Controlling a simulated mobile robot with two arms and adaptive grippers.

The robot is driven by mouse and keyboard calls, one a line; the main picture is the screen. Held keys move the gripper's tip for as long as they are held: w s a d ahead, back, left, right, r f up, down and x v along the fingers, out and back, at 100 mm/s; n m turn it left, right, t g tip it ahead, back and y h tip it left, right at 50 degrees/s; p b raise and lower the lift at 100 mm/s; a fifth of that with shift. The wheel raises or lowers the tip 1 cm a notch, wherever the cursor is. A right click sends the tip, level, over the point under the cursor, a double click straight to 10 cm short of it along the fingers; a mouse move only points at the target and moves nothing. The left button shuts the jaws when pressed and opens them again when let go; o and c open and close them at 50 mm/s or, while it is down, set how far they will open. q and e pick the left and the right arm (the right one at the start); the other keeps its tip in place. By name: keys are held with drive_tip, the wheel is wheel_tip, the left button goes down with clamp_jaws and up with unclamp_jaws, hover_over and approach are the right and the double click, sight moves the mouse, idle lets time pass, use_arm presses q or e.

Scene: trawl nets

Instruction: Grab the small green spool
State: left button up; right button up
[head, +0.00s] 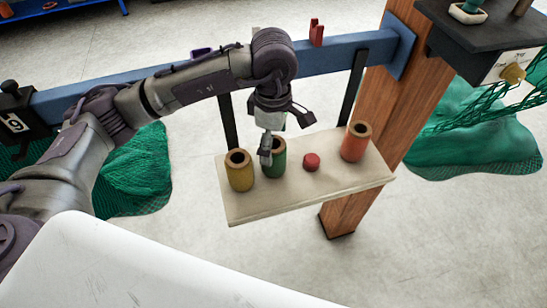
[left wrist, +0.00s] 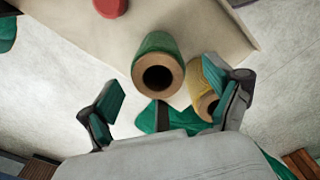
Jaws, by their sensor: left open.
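The small green spool (head: 275,165) stands on a pale shelf board (head: 330,185), between a yellow spool (head: 240,174) and a red knob (head: 312,162). My left gripper (head: 268,148) is just above and at the green spool in the head view, partly covering its top. In the left wrist view, the left gripper (left wrist: 163,100) is open and empty, its two teal-padded fingers apart. The green spool (left wrist: 157,48) shows ahead of the gap between them, its brown hollow end facing the camera. The yellow spool (left wrist: 200,80) is beside the right-hand finger, partly hidden by it. My right gripper is not in view.
An orange spool (head: 355,143) stands at the board's right end. A blue beam (head: 335,53) runs behind, with dark straps down to the board. A wooden post (head: 378,120) stands behind at the right. Green nets (head: 480,135) lie on the floor.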

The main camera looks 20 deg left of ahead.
sight(274, 148)
use_arm(q)
drive_tip(key=f, duration=0.3)
drive_tip(key=shift+w+b, duration=0.2)
drive_tip(key=shift+b, duration=0.2)
drive_tip(key=shift+s, duration=0.1)
drive_tip(key=c, duration=1.3)
drive_tip(key=shift+r, duration=0.1)
